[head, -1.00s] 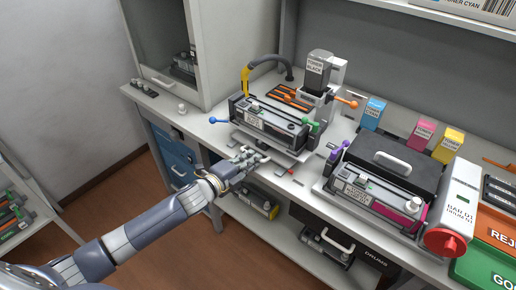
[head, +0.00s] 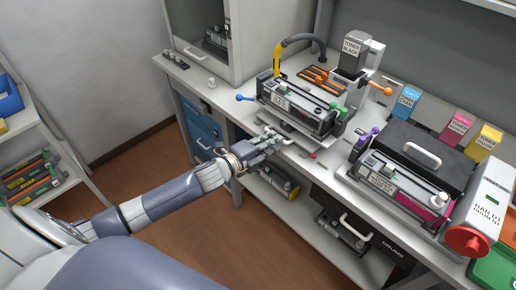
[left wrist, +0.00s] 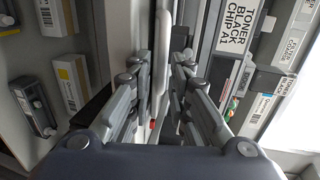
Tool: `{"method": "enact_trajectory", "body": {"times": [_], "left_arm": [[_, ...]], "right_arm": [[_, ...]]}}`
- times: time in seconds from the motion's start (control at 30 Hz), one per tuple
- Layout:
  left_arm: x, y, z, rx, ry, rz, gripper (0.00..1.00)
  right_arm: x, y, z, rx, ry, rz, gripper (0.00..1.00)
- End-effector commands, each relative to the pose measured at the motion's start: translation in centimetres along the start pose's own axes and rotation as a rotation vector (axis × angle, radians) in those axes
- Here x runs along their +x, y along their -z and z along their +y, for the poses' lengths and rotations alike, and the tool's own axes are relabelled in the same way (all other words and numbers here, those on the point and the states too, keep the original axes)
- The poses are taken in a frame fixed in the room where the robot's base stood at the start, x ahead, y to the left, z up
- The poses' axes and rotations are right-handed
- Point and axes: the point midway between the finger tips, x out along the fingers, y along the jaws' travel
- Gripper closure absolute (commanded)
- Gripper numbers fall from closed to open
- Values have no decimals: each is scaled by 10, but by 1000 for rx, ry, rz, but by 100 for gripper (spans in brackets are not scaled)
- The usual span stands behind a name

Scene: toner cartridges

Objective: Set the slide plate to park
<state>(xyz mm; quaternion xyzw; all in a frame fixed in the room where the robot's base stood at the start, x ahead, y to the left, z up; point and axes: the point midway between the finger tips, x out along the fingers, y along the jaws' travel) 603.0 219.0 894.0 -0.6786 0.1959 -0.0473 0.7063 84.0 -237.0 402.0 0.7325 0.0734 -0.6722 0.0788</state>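The toner black station (head: 300,105) stands on the bench. A grey plate (head: 290,133), which looks like the slide plate, sticks out at its front foot. My left gripper (head: 272,138) is at the bench's front edge, right beside that plate. In the left wrist view, its two fingers (left wrist: 162,70) stand a little apart. A pale upright bar (left wrist: 162,45) shows between them. I cannot tell whether the fingers touch it. The plate's markings are too small to read. My right gripper is not in view.
A blue-knobbed lever (head: 244,97) juts left from the station, and an orange-knobbed one (head: 385,90) juts right. A second machine with a black lid (head: 415,155) stands to the right. Shelves below the bench hold a yellow-ended unit (head: 278,180). The floor (head: 140,170) on the left is clear.

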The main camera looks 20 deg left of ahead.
Motion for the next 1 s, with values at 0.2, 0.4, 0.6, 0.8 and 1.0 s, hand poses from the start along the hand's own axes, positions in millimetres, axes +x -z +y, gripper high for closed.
{"method": "enact_trajectory", "body": {"times": [0.2,0.4,0.6,0.8,1.0], "left_arm": [[-35,0,2,0,-4,0,82],[-69,1,2,0,-5,1,82],[-96,0,2,0,-4,0,82],[-111,0,1,-1,-2,-1,82],[-114,0,1,-1,-1,-1,82]], "right_arm": [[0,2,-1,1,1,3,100],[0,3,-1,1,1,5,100],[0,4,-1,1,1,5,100],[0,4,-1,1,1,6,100],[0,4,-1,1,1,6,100]]}}
